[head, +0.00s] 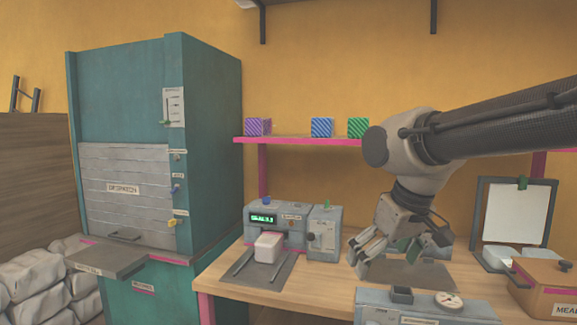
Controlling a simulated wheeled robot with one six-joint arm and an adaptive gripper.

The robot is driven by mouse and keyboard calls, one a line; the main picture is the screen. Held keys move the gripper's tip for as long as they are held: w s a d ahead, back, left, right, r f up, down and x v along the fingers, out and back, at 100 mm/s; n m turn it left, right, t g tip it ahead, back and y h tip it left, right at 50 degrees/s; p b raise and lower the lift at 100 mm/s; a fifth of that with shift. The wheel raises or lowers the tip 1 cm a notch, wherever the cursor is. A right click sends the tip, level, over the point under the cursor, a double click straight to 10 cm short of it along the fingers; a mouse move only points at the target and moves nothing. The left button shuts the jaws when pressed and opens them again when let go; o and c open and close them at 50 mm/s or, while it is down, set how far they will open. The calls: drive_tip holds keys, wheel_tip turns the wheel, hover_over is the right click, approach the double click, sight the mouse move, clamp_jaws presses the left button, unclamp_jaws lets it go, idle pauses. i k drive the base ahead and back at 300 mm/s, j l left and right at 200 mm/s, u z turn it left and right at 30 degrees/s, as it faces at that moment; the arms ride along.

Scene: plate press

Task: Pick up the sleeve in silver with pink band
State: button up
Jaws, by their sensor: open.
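I cannot make out for certain a silver sleeve with a pink band. A pale block with a pinkish lower part (269,246) sits on the dark tray of the small grey machine (323,232) on the bench; I cannot tell whether it is the sleeve. My gripper (402,256) is open and points down over a dark grey plate (425,274), right of that machine and apart from the pale block. Something greenish shows behind my fingers. The gripper hides part of the bench behind it.
A teal cabinet (215,150) with a jutting tray (105,261) stands left. A pink-edged shelf (290,140) holds striped purple, blue and green boxes. A grey unit with a dial (480,308), a brown box (555,275) and a clipboard (514,215) crowd the bench's right.

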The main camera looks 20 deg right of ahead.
sight(269, 246)
drive_tip(key=i+j+z, duration=0.1)
drive_tip(key=z, duration=0.75)
drive_tip(key=i+j+z, duration=0.1)
drive_tip(key=j+z, duration=0.65)
drive_tip(key=j, duration=0.3)
drive_tip(key=j+z, duration=0.15)
drive_tip(key=j, duration=1.05)
drive_tip(key=k+j, duration=0.1)
drive_tip(key=j, duration=0.4)
drive_tip(key=k+j, duration=0.1)
drive_tip(key=j, duration=0.4)
drive_tip(key=k+j, duration=0.1)
drive_tip(key=j, duration=0.4)
drive_tip(key=k+j, duration=0.15)
drive_tip(key=j, duration=0.35)
